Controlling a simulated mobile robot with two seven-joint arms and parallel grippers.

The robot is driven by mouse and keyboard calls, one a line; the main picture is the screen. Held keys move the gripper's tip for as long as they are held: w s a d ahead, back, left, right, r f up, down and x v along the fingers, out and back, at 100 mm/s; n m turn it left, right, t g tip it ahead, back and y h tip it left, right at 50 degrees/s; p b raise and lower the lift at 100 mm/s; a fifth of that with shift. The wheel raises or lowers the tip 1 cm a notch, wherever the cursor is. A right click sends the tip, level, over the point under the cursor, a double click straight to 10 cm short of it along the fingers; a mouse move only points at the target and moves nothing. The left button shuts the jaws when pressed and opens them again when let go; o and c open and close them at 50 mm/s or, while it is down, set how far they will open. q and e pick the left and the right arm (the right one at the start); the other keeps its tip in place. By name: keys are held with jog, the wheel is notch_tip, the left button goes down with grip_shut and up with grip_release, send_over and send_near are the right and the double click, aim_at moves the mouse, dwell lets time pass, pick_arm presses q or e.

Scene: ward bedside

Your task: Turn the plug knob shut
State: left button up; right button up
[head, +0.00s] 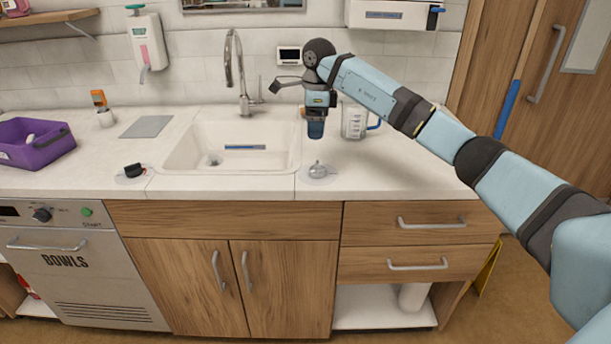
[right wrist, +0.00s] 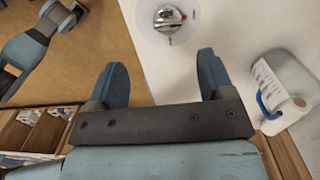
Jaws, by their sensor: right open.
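A silver knob (head: 318,170) on a round pale plate sits on the counter just right of the sink. It also shows at the top of the right wrist view (right wrist: 168,18), with a red mark. A black knob (head: 133,170) on a similar plate sits left of the sink. No label tells me which is the plug knob. My right gripper (head: 316,128) points down above the silver knob, apart from it. In the right wrist view its two blue fingers (right wrist: 163,72) are spread with nothing between them. My left gripper is not seen.
A clear jug with a blue handle (head: 354,121) stands close beside my right gripper. The sink (head: 232,160) and its tall tap (head: 240,75) are to the left. A purple basket (head: 35,145) is at far left. The counter around the silver knob is clear.

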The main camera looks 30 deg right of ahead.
aim_at(318, 164)
jog(key=shift+h, duration=0.3)
jog(key=f, duration=0.4)
jog(key=d+f+b, duration=0.1)
jog(key=f, duration=0.8)
jog(key=shift+d, duration=0.15)
jog(key=shift+r, duration=0.1)
jog(key=c, duration=0.9)
